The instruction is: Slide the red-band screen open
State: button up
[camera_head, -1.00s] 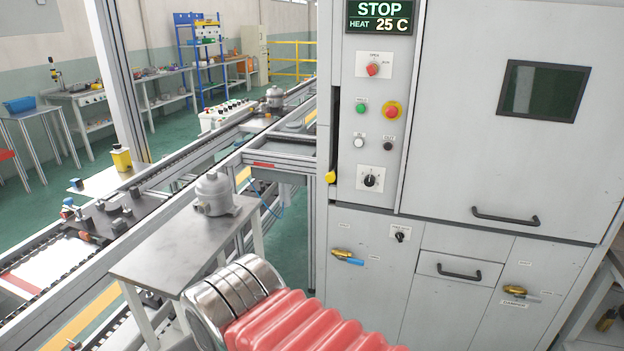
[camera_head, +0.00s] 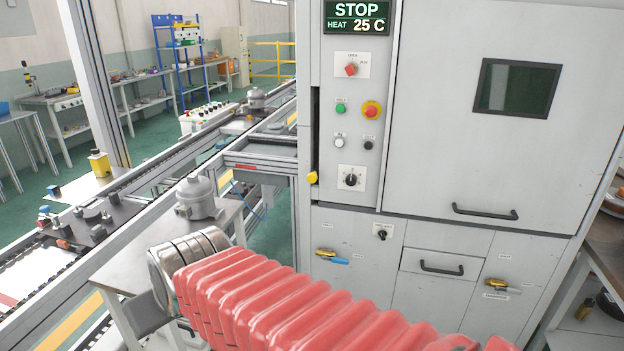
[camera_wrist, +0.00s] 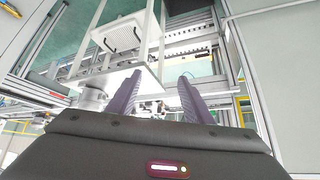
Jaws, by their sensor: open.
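I cannot make out a screen with a red band for certain in either view. A small red strip (camera_head: 245,166) shows on the frame beside the cabinet in the head view. The grey cabinet's large front panel (camera_head: 440,130) has a dark window and a black handle (camera_head: 485,212); it carries no visible red band. My gripper (camera_wrist: 160,76) shows in the wrist view with its two dark fingers apart and nothing between them. It points towards the small table and conveyor, apart from them. In the head view my red-sleeved arm reaches left, and the gripper is not distinguishable.
A metal table (camera_head: 110,262) with a grey compressor housing (camera_head: 197,199) stands left of the cabinet, close to my arm. A long conveyor (camera_head: 150,165) runs behind it. A workbench (camera_head: 603,250) stands at the right. Green floor shows at the back left.

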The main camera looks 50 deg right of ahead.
jog(key=w+d+r+m+t+h, duration=0.25)
jog(key=w+d, duration=0.65)
jog(key=w, duration=0.5)
jog(key=w+d+f+m+t+h, duration=0.1)
jog(key=w+d+m+h, duration=0.1)
jog(key=w+d, duration=0.35)
jog(key=w+d+f+m+t+h, duration=0.1)
jog(key=w+d, duration=0.1)
jog(key=d, duration=0.7)
jog(key=m+g+h, duration=0.5)
jog(key=m+h, duration=0.2)
jog(key=h, duration=0.4)
send_near(311, 178)
jog(key=v, duration=0.3)
jog(key=shift+s+d+r, duration=0.1)
jog(key=shift+s+d, duration=0.05)
jog(key=shift+x, duration=6.85)
jog(key=shift+c, duration=0.3)
